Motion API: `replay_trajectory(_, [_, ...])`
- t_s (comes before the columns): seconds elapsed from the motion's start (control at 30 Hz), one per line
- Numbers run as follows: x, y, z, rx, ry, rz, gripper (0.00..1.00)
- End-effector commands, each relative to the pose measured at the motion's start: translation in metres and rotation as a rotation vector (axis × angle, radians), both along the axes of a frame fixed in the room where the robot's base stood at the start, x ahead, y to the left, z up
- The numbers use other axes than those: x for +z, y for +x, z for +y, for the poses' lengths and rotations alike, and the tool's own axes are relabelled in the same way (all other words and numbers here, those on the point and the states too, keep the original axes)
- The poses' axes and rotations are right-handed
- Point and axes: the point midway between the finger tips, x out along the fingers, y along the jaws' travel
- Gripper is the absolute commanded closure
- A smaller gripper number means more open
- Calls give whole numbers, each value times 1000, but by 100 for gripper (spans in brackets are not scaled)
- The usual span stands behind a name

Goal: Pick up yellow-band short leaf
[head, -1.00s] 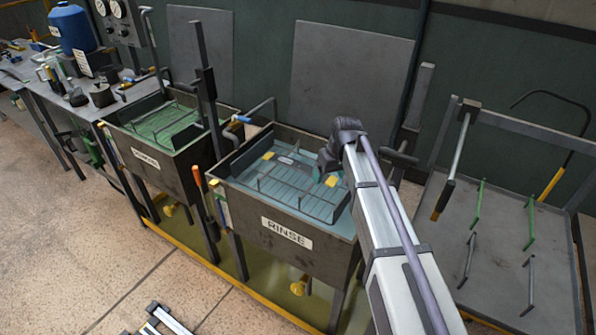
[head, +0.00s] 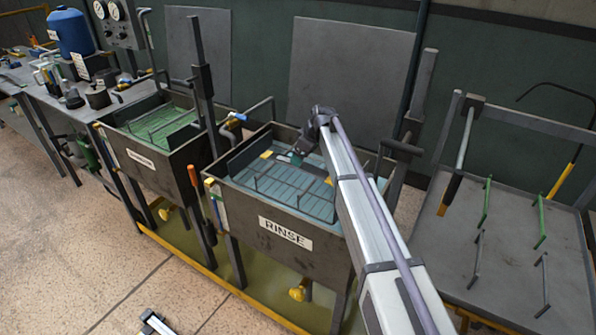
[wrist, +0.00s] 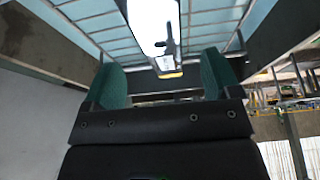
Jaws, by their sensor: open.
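The rinse tank (head: 285,232) holds a rack in bluish water. A small yellow patch (head: 267,155) shows at the back left of the rack, and another yellow patch (head: 328,181) shows at the right, partly beside my arm. In the wrist view my gripper (wrist: 160,62) is open, with a bright, glare-washed strip with a yellow end (wrist: 166,72) lying ahead between the fingers. It looks like a yellow-band leaf; its length is unclear. No contact with the fingers shows.
A second tank (head: 150,160) with green contents stands to the left, with an upright post (head: 203,90) between the tanks. A tray stand (head: 510,240) with green and grey pegs is at the right. Rack wires and tank walls surround my gripper.

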Motion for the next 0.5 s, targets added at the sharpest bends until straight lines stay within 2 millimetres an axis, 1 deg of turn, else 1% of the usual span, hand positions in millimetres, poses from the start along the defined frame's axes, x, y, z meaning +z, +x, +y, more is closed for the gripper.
replay_trajectory(0.03, [-17,2,3,1,0,0,17])
replay_trajectory(0.1, [-32,4,7,1,0,0,17])
replay_trajectory(0.2, [-46,7,13,1,0,0,17])
replay_trajectory(0.43, [-42,7,14,0,0,0,17])
replay_trajectory(0.5, [-42,7,14,0,0,0,24])
